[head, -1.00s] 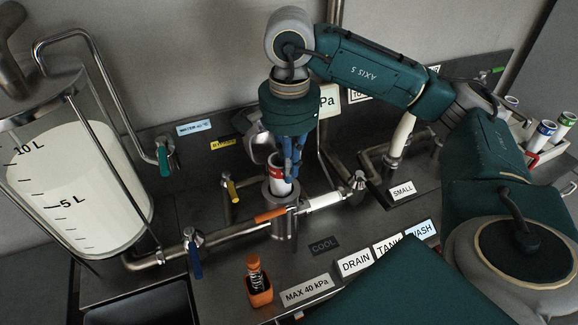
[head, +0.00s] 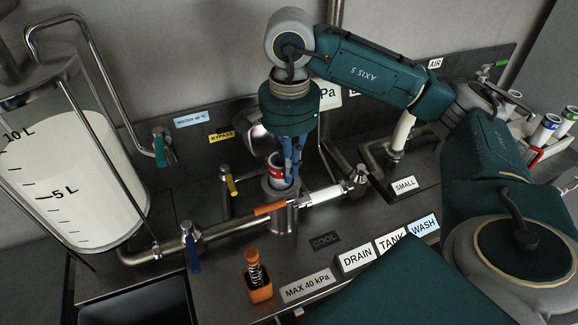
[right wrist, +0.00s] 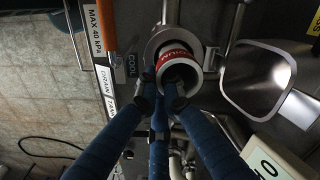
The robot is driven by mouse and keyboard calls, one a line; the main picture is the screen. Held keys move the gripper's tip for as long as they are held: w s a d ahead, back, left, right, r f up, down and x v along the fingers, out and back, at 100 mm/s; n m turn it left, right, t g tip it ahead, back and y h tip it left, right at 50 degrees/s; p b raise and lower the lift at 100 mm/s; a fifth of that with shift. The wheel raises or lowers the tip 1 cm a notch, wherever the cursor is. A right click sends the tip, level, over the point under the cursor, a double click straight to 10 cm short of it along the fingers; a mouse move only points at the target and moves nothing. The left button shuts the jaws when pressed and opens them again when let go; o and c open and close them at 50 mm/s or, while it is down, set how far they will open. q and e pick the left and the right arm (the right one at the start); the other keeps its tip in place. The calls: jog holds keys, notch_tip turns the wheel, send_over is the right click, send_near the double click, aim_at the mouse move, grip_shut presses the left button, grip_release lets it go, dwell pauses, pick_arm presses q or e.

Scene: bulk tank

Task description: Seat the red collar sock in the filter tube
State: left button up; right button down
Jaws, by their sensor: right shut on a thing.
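The red collar sock (head: 278,168) is a white cylinder with a red band at its top. It stands at the mouth of the steel filter tube (head: 283,216), its lower part inside the tube. My right gripper (head: 287,178) points down and is shut on the sock's upper edge. In the right wrist view the red collar (right wrist: 173,57) shows inside the round rim of the tube (right wrist: 152,48), with the fingers at the sock's near edge. How deep the sock sits is hidden. My left gripper is not in view.
The tank (head: 75,185) stands at the left. A rack (head: 545,150) with more socks is at the far right. A steel scoop-like lid (right wrist: 258,80) is beside the tube.

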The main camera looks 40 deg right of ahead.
aim_at(281, 185)
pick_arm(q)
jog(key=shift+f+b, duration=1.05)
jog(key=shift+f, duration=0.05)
pick_arm(e)
jog(key=shift+f, duration=1.35)
jog(key=c, duration=2.3)
grip_release()
jog(key=shift+d, duration=0.1)
jog(key=o, duration=0.4)
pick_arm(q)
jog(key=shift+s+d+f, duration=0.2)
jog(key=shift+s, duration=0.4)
pick_arm(e)
jog(key=shift+o, duration=0.3)
jog(key=shift+s, duration=0.1)
